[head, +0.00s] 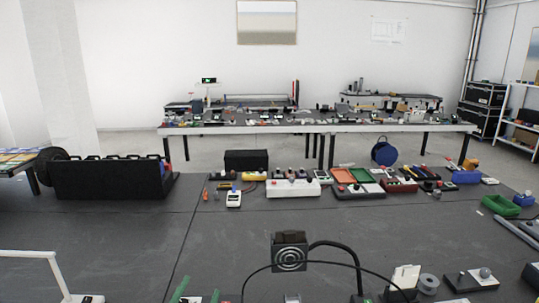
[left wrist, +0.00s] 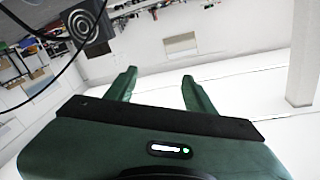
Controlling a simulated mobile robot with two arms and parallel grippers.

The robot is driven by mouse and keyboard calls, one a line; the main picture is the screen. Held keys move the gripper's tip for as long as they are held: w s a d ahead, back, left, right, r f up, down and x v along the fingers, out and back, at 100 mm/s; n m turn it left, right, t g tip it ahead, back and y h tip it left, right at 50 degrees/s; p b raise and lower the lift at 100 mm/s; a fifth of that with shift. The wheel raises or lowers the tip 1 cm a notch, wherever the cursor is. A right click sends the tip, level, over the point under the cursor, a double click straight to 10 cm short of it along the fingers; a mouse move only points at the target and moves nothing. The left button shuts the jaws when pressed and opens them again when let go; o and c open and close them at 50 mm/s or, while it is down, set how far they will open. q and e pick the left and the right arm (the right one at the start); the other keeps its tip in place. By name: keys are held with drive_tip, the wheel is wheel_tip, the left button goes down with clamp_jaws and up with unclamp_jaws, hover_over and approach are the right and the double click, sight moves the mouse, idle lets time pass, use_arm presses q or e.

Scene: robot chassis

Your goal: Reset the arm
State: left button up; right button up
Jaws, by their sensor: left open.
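My left gripper (head: 197,296) shows at the bottom edge of the head view as two green fingertips over the near dark table. The left wrist view shows the same gripper (left wrist: 158,86) from behind, its two green fingers well apart with nothing between them. It points toward a white wall, and the room looks tilted and upside down there. The rest of the left arm is out of frame in the head view. My right gripper does not show in either view.
The dark table (head: 225,225) has a clear middle. A black device with a round grille (head: 290,258) and curving cables stands at its front. A white bent frame (head: 45,262) is at left. A black case (head: 108,178) and several small devices line the far edge.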

use_arm(q)
drive_tip(key=s+a+f+n+g+y, duration=0.25)
drive_tip(key=s+f+g, duration=0.2)
drive_tip(key=f, duration=0.25)
drive_tip(key=s+a+f+n+g+y, duration=0.1)
drive_tip(key=s+a+f+n+g, duration=0.2)
drive_tip(key=s+f, duration=0.35)
drive_tip(key=s+f+m+g+h, duration=0.1)
drive_tip(key=s+f+g, duration=0.3)
drive_tip(key=s, duration=0.4)
drive_tip(key=s+f+g+h, duration=0.1)
drive_tip(key=s+f+g, duration=0.25)
drive_tip(key=s, duration=0.45)
wheel_tip(320, 180, down, 26)
drive_tip(key=g, duration=0.1)
drive_tip(key=s+a+f+g, duration=0.1)
drive_tip(key=s+a+f, duration=0.2)
drive_tip(key=s+f, duration=1.4)
drive_tip(key=shift+s, duration=0.4)
drive_tip(key=shift+m+y, duration=0.25)
drive_tip(key=shift+w, duration=0.1)
